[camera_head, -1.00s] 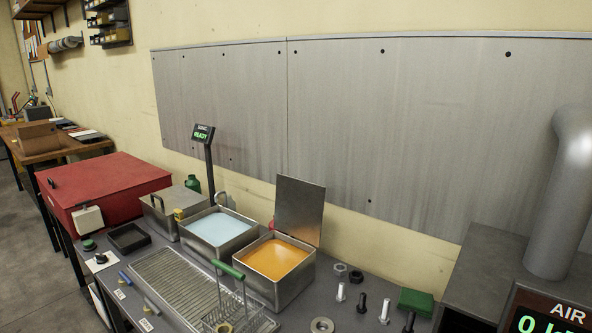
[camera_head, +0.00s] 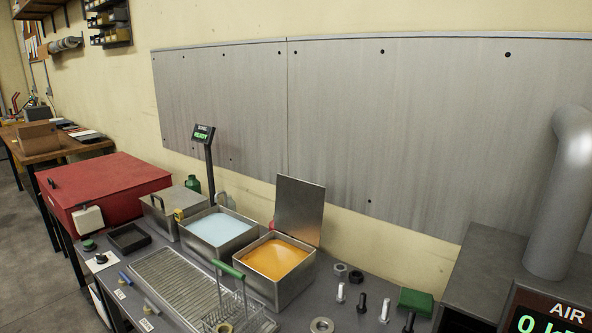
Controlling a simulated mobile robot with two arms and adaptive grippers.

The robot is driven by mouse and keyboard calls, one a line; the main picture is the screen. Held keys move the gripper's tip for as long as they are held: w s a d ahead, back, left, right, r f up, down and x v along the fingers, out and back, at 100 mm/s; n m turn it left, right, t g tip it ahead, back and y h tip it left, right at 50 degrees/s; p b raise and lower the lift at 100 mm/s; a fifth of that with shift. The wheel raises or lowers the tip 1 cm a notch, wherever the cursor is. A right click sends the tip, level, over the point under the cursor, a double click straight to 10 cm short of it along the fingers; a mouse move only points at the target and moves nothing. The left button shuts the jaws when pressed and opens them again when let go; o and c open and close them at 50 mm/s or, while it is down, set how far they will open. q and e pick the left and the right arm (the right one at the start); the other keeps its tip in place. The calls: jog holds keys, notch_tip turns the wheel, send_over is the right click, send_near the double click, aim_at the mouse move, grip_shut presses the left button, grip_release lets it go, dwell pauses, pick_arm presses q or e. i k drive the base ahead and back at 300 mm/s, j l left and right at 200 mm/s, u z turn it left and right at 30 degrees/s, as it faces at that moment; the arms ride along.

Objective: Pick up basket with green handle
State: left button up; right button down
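The wire basket (camera_head: 232,314) with a green handle (camera_head: 228,269) stands at the bottom of the head view. It is on or beside the front end of the ribbed drain tray (camera_head: 165,272), in front of the tank of orange liquid. A brass-coloured ring-shaped part (camera_head: 224,328) shows inside it. The basket's lower edge is cut off by the picture's bottom. Neither of my grippers shows in this view.
Tanks of blue liquid (camera_head: 218,249) and orange liquid (camera_head: 304,284) stand behind the basket; a raised metal lid (camera_head: 299,209) is behind the orange one. Bolts, nuts and a washer (camera_head: 322,325) lie to the right. A red box (camera_head: 105,187) is at left.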

aim_at(235, 273)
jog(key=k+l+u, duration=0.1)
jog(key=u, duration=0.25)
jog(key=k+u, duration=0.15)
jog(key=u, duration=0.2)
jog(key=k+u, duration=0.1)
jog(key=u, duration=0.25)
